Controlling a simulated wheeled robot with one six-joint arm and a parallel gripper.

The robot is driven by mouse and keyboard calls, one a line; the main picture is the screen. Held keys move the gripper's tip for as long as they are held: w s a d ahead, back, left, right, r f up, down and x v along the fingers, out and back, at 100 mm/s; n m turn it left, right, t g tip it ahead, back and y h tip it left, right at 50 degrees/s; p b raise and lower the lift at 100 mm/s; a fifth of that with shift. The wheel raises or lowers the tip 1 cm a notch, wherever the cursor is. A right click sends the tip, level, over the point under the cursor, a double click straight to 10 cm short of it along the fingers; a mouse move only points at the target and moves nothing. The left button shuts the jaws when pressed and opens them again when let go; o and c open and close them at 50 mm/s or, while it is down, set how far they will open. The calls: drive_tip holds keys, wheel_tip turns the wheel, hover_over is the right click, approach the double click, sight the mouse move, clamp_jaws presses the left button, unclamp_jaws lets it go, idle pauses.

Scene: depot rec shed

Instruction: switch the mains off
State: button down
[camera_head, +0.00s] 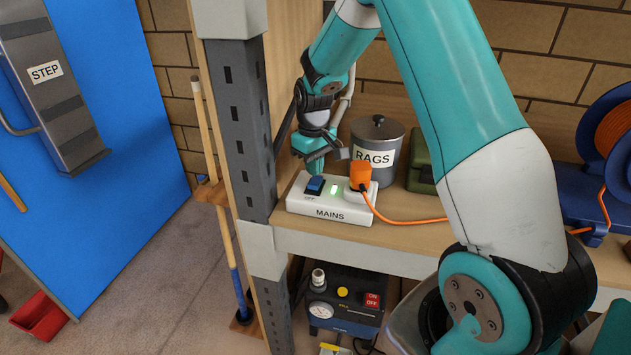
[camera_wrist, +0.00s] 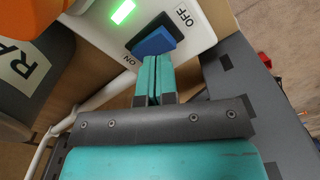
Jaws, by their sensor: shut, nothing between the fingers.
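The white mains box (camera_head: 328,212) sits on the wooden shelf near its front left end, labelled MAINS. Its blue rocker switch (camera_head: 315,185) lies between ON and OFF marks; OFF is on the front side. The green light (camera_head: 334,189) beside it is lit. In the wrist view the rocker (camera_wrist: 154,42) lies just beyond my fingertips, which are on its ON side. My gripper (camera_head: 315,166) points down behind the switch, its teal fingers shut together and empty, also in the wrist view (camera_wrist: 152,72). I cannot tell whether the tips touch the rocker.
An orange plug (camera_head: 361,176) with an orange cord stands in the box, right of the light. A grey RAGS tin (camera_head: 377,151) and a green case (camera_head: 421,165) stand behind to the right. The shelf's grey post (camera_head: 244,130) rises close on the left.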

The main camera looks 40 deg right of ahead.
sight(314, 184)
drive_tip(key=shift+f+b, duration=1)
drive_tip(key=shift+f, duration=0.6)
idle(0.9)
drive_tip(key=shift+r, duration=0.15)
wheel_tip(314, 184, up, 7)
drive_tip(key=p, duration=0.5)
drive_tip(key=shift+p, duration=0.35)
drive_tip(key=s+a+r+n+y+b, duration=0.1)
drive_tip(key=s+a+r+b, duration=0.1)
drive_tip(key=s+a+r, duration=0.35)
drive_tip(key=s+a+r+n+y+b, duration=0.1)
drive_tip(key=s+a+r+n, duration=0.15)
drive_tip(key=s+a, duration=0.6)
drive_tip(key=s+a+r+n+y+b, duration=0.2)
drive_tip(key=s+a+r, duration=0.1)
drive_tip(key=s+a, duration=0.7)
drive_tip(key=s, duration=0.4)
drive_tip(key=shift+a, duration=0.15)
